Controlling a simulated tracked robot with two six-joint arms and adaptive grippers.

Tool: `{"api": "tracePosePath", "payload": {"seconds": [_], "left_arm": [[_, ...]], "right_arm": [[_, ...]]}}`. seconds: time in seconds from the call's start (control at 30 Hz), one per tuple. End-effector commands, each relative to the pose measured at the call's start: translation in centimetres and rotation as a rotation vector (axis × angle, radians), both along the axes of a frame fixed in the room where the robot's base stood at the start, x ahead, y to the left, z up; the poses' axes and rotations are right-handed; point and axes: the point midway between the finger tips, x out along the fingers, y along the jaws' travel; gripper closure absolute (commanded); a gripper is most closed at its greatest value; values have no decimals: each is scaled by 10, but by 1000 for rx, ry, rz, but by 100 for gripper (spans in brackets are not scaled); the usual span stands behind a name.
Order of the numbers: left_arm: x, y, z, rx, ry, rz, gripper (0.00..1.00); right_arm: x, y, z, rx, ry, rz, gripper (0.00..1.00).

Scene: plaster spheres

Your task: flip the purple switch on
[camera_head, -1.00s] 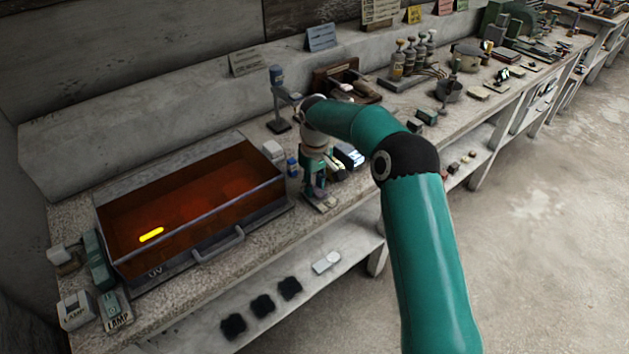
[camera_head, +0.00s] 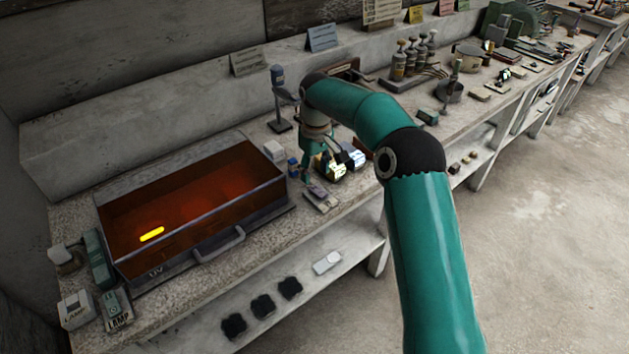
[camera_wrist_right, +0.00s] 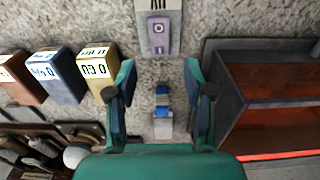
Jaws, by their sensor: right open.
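The purple switch (camera_head: 318,190) sits on a small grey plate near the bench's front edge, right of the orange-walled tray. In the right wrist view the switch (camera_wrist_right: 158,36) is a purple rocker with O and I marks, beyond my fingertips at the top. Whether it is tipped on or off I cannot tell. My right gripper (camera_head: 308,172) is just behind the plate, pointing down; in the wrist view its two fingers (camera_wrist_right: 161,82) are apart with nothing held between them. My left gripper is out of view.
A small blue-topped bottle (camera_wrist_right: 162,100) shows between the fingers, on the bench below. Labelled boxes (camera_wrist_right: 97,70) stand close on one side; the UV tray (camera_head: 240,258) is on the other. A blue stand (camera_head: 279,100) is behind the gripper.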

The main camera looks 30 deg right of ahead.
Motion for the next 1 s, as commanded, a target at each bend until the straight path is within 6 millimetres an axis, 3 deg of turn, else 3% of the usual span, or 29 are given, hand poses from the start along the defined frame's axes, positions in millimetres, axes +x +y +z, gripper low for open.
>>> {"api": "tracePosePath", "payload": {"seconds": [0.2, 0.4, 1.0], "left_arm": [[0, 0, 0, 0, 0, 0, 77], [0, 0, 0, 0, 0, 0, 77], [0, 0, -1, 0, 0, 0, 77]], "right_arm": [[0, 0, 43, -1, -5, 0, 48], [-1, 0, 62, 0, -2, 0, 48], [-1, 0, 65, 0, -1, 0, 48]]}}
